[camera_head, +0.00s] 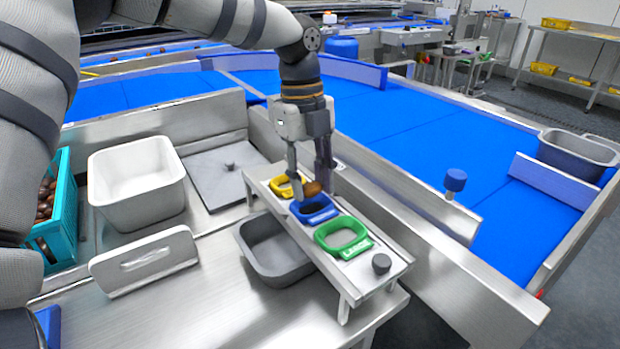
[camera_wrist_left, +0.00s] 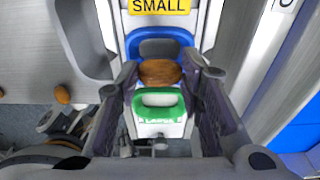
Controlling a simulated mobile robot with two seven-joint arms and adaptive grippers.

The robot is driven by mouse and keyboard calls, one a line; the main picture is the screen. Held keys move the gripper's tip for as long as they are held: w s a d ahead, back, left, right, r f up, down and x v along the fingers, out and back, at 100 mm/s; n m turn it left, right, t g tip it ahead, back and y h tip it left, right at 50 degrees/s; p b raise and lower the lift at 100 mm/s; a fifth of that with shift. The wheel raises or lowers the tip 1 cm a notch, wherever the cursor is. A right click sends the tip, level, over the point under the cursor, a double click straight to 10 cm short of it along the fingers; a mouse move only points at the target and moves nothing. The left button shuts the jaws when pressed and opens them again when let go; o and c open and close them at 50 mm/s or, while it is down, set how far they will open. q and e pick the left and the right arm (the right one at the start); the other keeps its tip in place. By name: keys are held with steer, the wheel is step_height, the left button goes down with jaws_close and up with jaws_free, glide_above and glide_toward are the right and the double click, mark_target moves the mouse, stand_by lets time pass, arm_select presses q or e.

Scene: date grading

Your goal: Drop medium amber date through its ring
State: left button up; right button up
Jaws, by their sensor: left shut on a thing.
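My left gripper (camera_head: 310,186) points down over the sizing stand and is shut on an amber-brown date (camera_head: 314,188). The date lies crosswise between the fingers in the left wrist view (camera_wrist_left: 160,72). The blue ring (camera_head: 315,217) is directly below or just beside the fingertips in the head view; the date appears slightly above it, and I cannot tell the exact gap. The yellow ring (camera_head: 277,190), labelled SMALL in the wrist view (camera_wrist_left: 160,6), is behind it. The green ring (camera_head: 343,251) is in front.
A grey bin (camera_head: 247,240) stands beside and partly under the stand (camera_head: 381,287). A white tub (camera_head: 134,212), a teal crate (camera_head: 66,215) of dates and a grey lidded plate (camera_head: 222,183) lie left. Blue conveyor (camera_head: 400,125) runs behind.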

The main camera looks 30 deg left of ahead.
steer(key=shift+w+r, duration=0.2)
stand_by(0.3)
arm_select(q)
steer(key=o, duration=0.8)
stand_by(1.4)
step_height(320, 180, up, 3)
steer(key=shift+f+p, duration=0.15)
steer(key=shift+p, duration=0.4)
steer(key=shift+r+p, duration=0.3)
steer(key=shift+r, duration=1.35)
arm_select(e)
steer(key=shift+w+r+t, duration=0.5)
steer(key=shift+w+r, duration=0.35)
steer(key=shift+w, duration=0.05)
arm_select(q)
steer(key=shift+f, duration=0.15)
arm_select(e)
steer(key=shift+s, duration=0.1)
